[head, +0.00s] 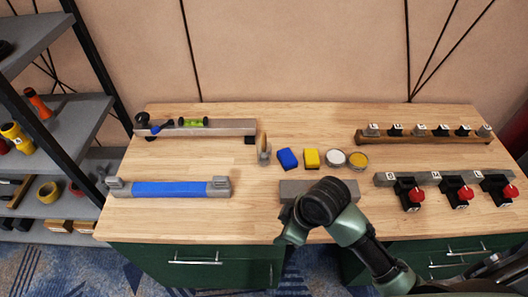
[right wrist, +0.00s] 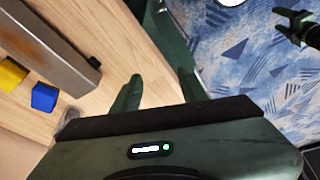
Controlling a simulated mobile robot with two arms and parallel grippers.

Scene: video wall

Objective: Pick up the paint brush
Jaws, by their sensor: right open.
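The paint brush (head: 264,150) appears to be the small upright item with a wooden handle and a grey lower part, near the middle of the workbench, left of the blue block. My right gripper (head: 288,236) is over the front edge of the bench, nearer than the brush and apart from it. In the right wrist view its two fingers (right wrist: 160,82) are spread with nothing between them. A grey bit (right wrist: 70,115) at the gripper's left edge there may be part of the brush; most of it is hidden. My left gripper does not show in the head view.
Blue (head: 287,159) and yellow (head: 311,158) blocks and two round tins stand right of the brush. A grey bar (head: 299,188) lies in front, partly behind my arm. A blue-topped bar (head: 170,189) is front left. Red-knobbed clamps (head: 410,192) are at right.

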